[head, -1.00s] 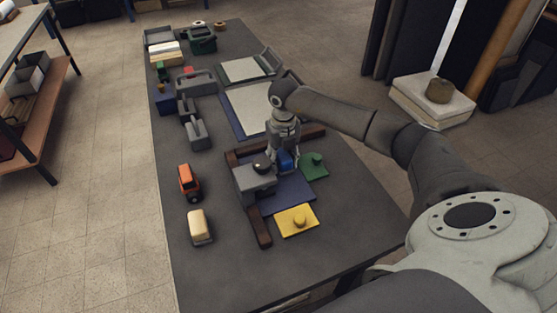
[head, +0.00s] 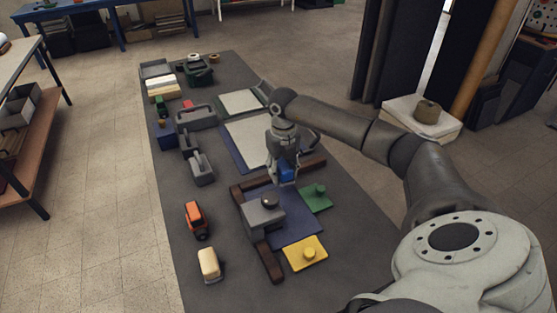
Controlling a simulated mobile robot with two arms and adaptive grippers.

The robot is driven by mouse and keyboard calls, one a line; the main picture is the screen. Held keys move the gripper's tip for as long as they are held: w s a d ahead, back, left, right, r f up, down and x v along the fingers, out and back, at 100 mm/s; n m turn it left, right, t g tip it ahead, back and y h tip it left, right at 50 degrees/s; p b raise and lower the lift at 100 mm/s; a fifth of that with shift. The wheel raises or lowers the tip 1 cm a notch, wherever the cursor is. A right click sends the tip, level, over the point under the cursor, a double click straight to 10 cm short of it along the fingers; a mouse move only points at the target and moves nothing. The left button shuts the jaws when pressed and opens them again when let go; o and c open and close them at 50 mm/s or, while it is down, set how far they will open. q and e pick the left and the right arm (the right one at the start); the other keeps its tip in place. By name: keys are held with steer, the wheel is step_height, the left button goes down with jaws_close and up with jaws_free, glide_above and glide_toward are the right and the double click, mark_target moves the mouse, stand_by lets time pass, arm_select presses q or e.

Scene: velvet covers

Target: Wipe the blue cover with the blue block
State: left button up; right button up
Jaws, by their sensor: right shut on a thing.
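The blue cover (head: 296,232) lies flat on the dark table, bordered by brown strips on its left and far sides. My right gripper (head: 286,180) is shut on the blue block (head: 287,174) near the far edge of the cover. The gripper's fingers partly hide the block. I cannot tell whether the block touches the cover. My left gripper is not in view.
A grey block with a dark knob (head: 264,216) stands on the cover's left side. A green piece (head: 316,198) and a yellow piece (head: 306,254), both knobbed, lie along its right. An orange toy car (head: 197,220) and a cream one (head: 209,265) stand left.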

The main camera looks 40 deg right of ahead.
steer(key=shift+r+p, duration=0.3)
steer(key=shift+r, duration=0.6)
steer(key=shift+s+r, duration=0.1)
steer(key=shift+r, duration=0.1)
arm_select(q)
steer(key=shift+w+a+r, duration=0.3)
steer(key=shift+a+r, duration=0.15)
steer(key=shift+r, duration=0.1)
arm_select(e)
steer(key=shift+f, duration=0.15)
